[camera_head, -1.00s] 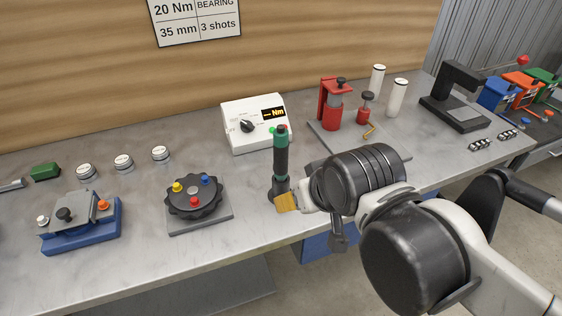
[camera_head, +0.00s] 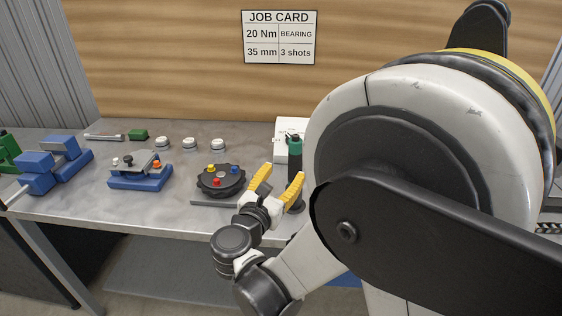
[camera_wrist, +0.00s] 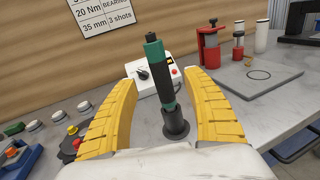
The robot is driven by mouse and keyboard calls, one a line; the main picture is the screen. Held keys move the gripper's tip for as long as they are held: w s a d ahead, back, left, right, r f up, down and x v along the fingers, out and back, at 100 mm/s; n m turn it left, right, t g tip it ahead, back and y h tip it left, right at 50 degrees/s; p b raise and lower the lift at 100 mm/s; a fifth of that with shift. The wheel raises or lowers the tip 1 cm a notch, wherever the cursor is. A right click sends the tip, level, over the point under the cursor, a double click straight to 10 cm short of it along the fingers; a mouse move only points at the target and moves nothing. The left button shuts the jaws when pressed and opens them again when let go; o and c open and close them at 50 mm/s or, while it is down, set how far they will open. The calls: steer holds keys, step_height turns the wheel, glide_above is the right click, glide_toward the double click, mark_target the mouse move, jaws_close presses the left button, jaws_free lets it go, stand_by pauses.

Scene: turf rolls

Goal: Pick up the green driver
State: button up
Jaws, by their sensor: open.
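The green driver (camera_wrist: 166,81) stands close to upright in a round dark base (camera_wrist: 176,125) on the grey bench. In the wrist view it shows between the two yellow fingers of my open gripper (camera_wrist: 163,108), beyond them, with no finger touching it. In the head view my gripper (camera_head: 280,178) is open near the bench's front edge. The driver (camera_head: 295,158) is just behind and right of it there, partly hidden by the right finger and my arm.
A white torque box (camera_wrist: 146,78) stands behind the driver. A black knobbed dial (camera_head: 220,181) is to the left, with a blue-based fixture (camera_head: 141,182) beyond. A red press (camera_wrist: 209,47) stands on a grey plate to the right. My arm hides the bench's right side in the head view.

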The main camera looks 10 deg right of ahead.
steer(key=b+x, duration=0.3)
steer(key=x, duration=0.7)
steer(key=shift+w+r+n, duration=0.2)
steer(key=shift+r+n, duration=0.2)
steer(key=shift+r, duration=0.15)
steer(key=shift+a, duration=0.1)
steer(key=shift+c, duration=0.4)
jaws_close()
